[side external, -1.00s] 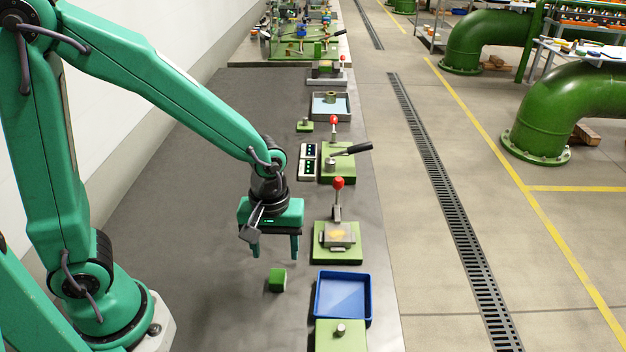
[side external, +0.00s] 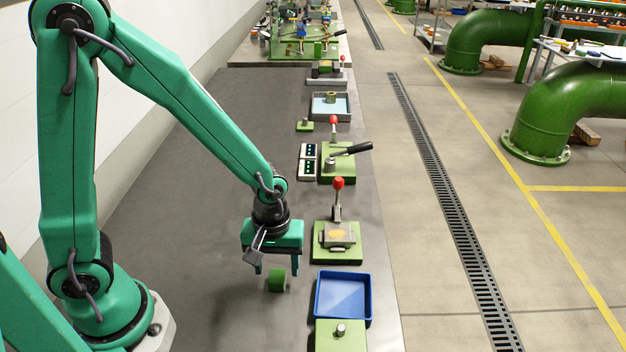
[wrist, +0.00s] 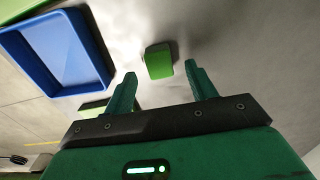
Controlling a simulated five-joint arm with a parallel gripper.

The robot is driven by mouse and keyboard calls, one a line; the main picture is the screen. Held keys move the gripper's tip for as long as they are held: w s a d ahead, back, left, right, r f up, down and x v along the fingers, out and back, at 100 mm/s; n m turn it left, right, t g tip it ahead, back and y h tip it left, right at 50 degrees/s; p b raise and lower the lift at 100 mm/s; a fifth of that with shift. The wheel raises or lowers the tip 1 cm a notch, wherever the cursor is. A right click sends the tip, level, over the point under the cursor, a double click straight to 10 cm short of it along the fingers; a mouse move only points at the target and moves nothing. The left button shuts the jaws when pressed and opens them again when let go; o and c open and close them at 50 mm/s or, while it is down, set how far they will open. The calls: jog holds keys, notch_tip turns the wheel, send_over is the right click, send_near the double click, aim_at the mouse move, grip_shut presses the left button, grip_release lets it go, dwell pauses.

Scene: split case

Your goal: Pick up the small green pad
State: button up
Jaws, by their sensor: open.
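The small green pad (side external: 277,280) sits on the grey bench top, left of the blue tray. It also shows in the wrist view (wrist: 159,61), just beyond the fingertips and roughly centred between them. My gripper (side external: 277,270) is open and hangs low over the bench with its fingers pointing down. In the side view its fingers stand to the left and right of the pad. In the wrist view its two fingers (wrist: 161,71) are spread and nothing is between them. I cannot tell the exact height of the fingertips above the bench.
An empty blue tray (side external: 318,298) stands right of the pad, with a green block (side external: 340,342) in front of it. A green fixture with a red-knobbed lever (side external: 338,184) stands behind the tray. The bench left of the pad is clear.

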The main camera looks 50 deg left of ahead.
jog(key=shift+f, duration=1.35)
jog(key=c, duration=1.1)
